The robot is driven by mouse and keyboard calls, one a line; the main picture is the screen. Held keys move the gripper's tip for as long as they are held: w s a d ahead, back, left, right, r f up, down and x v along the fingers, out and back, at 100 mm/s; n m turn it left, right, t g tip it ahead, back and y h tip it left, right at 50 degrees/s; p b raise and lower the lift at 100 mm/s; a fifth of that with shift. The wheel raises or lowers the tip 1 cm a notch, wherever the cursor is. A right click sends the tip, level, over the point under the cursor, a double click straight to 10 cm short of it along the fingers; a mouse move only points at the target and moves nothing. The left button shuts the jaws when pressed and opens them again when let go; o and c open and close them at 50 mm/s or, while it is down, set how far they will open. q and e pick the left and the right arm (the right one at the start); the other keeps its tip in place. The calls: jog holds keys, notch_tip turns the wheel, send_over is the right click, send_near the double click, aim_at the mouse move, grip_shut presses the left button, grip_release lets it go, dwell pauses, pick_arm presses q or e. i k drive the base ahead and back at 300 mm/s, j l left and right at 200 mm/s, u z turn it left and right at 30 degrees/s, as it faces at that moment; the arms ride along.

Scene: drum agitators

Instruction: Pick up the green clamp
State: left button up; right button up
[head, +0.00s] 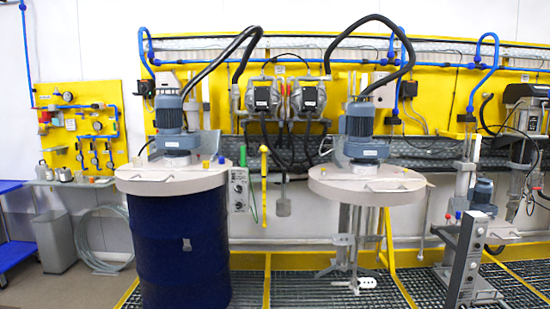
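I cannot make out a clear green clamp. A thin green strip (253,203) shows beside the grey control box, and I cannot tell whether it is a clamp or a cable. Small yellow and blue pieces (205,164) sit on the pale lid (150,183) of the blue drum (185,250), at its right side; they are too small to identify. Neither of my grippers is in view.
A second lid with a motor and agitator (366,185) stands right of the drum. A yellow-handled tool (264,170) hangs between them. A grey stand (466,262) is at the right. A blue trolley (14,252) and grey bin (52,242) are at the left.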

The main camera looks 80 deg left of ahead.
aim_at(243, 158)
jog(key=u, duration=2.85)
jog(key=i+l+u, duration=0.1)
jog(key=u, duration=0.35)
jog(key=i+l+u, duration=0.15)
jog(key=u, duration=0.35)
jog(key=i+l+u, duration=0.3)
jog(key=l, duration=0.25)
jog(key=i+l+u, duration=0.15)
jog(key=l, duration=0.15)
